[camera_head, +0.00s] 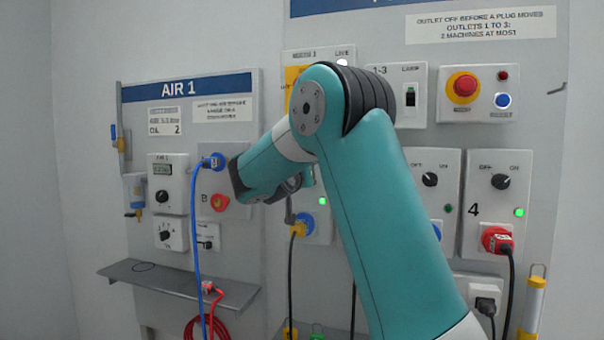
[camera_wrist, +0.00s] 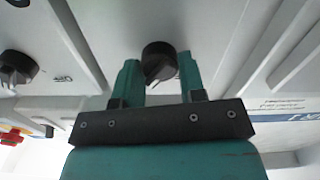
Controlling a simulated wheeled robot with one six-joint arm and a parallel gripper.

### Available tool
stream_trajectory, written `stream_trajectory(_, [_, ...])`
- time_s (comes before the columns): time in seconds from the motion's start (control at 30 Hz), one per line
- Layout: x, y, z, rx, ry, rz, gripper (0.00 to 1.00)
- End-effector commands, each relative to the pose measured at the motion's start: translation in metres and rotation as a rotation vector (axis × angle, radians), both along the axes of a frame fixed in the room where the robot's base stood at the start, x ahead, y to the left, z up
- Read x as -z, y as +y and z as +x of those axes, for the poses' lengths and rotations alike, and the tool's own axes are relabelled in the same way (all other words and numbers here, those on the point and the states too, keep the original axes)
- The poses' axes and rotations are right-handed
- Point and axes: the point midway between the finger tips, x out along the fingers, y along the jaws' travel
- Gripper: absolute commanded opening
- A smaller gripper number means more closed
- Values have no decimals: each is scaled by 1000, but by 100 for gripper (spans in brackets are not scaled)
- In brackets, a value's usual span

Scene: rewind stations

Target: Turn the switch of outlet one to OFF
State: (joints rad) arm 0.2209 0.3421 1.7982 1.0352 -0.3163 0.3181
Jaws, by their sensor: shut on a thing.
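In the wrist view a black round switch knob (camera_wrist: 160,58) sits on a pale panel between the two teal fingers of my gripper (camera_wrist: 158,70). The fingers are closed on its two sides. A pale pointer line shows on the knob; its OFF and ON marks cannot be read here. In the head view my arm hides the gripper and the knob. Below my wrist there, a blue socket with a yellow plug (camera_head: 298,228) and a lit green lamp (camera_head: 323,201) show on a partly covered outlet panel. Its number is hidden.
A second black knob (camera_wrist: 16,68) is on the neighbouring panel in the wrist view. Outlet 4 (camera_head: 487,205), with a red plug, is at the right. The red emergency button (camera_head: 464,85) is above it. The AIR 1 board (camera_head: 185,88) with a blue hose stands at the left.

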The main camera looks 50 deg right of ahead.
Motion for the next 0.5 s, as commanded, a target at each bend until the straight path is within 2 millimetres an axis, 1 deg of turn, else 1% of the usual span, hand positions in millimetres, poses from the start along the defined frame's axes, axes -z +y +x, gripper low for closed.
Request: stream_trajectory(0.5, [-2, 1, 1, 1, 446, -181, 14])
